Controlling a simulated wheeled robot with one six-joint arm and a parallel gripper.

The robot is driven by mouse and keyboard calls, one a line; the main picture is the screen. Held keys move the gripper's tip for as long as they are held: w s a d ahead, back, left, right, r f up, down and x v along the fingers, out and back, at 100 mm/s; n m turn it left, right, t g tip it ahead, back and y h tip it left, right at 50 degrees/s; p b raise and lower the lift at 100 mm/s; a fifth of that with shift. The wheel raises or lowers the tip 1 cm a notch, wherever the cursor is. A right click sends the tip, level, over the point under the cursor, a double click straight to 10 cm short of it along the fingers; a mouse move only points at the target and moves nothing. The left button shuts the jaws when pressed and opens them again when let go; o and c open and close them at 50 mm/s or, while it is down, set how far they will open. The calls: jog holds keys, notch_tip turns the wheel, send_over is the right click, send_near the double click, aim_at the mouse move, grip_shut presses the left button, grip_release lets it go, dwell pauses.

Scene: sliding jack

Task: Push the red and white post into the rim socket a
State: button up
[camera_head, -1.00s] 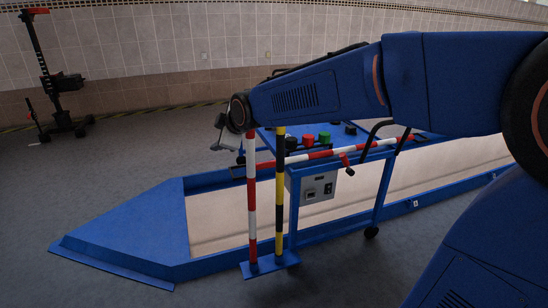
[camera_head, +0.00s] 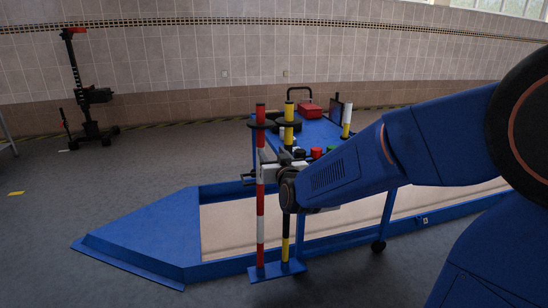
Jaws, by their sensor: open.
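The red and white post (camera_head: 260,218) stands upright on a small blue foot plate (camera_head: 277,271), beside a yellow and black post (camera_head: 286,240). A dark disc sits near the top of each post. My gripper (camera_head: 266,172) is open at mid-height of the red and white post, with its grey parts against or around it; I cannot tell whether they touch. My wrist covers part of the yellow and black post. I cannot make out which spot is rim socket a; the blue rim of the floor frame (camera_head: 225,265) runs behind the posts.
A dark stand (camera_head: 87,97) is at the back left. The floor at left is mostly clear.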

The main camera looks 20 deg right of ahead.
aim_at(262, 138)
jog(key=w, duration=1.6)
grip_shut()
